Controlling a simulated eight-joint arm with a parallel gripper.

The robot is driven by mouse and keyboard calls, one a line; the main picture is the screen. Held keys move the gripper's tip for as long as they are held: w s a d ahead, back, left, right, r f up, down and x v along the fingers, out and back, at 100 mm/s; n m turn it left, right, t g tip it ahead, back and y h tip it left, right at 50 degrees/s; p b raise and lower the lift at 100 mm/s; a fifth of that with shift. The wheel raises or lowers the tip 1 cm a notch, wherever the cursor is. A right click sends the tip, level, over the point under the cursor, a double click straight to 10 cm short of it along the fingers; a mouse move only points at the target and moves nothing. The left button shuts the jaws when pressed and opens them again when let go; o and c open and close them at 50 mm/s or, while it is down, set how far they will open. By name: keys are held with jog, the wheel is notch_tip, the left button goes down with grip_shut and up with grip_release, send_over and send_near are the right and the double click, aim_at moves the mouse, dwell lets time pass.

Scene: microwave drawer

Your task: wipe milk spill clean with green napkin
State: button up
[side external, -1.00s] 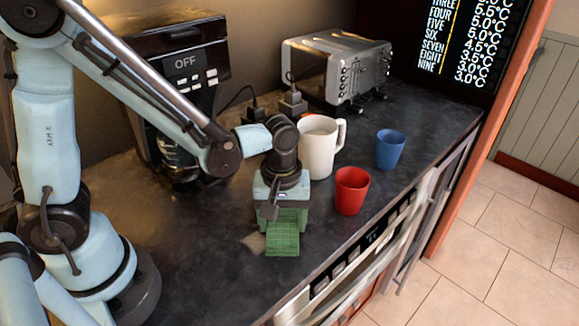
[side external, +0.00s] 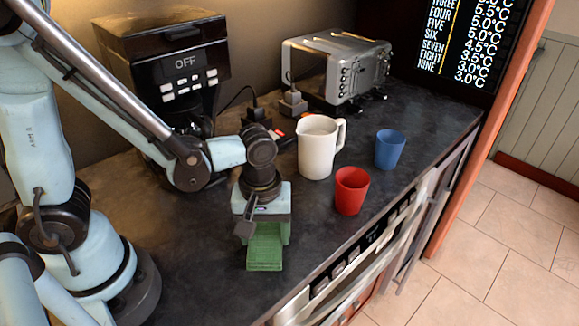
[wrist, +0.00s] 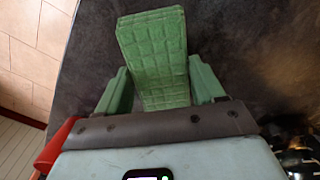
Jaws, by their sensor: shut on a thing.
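The green napkin (side external: 264,252) is a quilted green piece lying on the dark counter under my gripper (side external: 264,230). My gripper points down and is shut on the napkin; in the wrist view the napkin (wrist: 152,50) shows between the two green fingers and reaches out past them. No milk spill shows in either current view. The counter under the napkin and gripper is hidden.
A red cup (side external: 350,190), a white pitcher (side external: 317,150) and a blue cup (side external: 389,150) stand right of my gripper. A coffee machine (side external: 165,60) and a toaster (side external: 335,65) are behind. The counter's front edge (side external: 310,285) is close; bare counter (side external: 200,270) lies left.

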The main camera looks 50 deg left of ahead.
aim_at(250, 246)
jog(key=shift+s, duration=2)
jog(key=shift+w, duration=7.3)
jog(key=shift+s, duration=0.1)
jog(key=shift+s, duration=7.05)
jog(key=shift+w, duration=1.6)
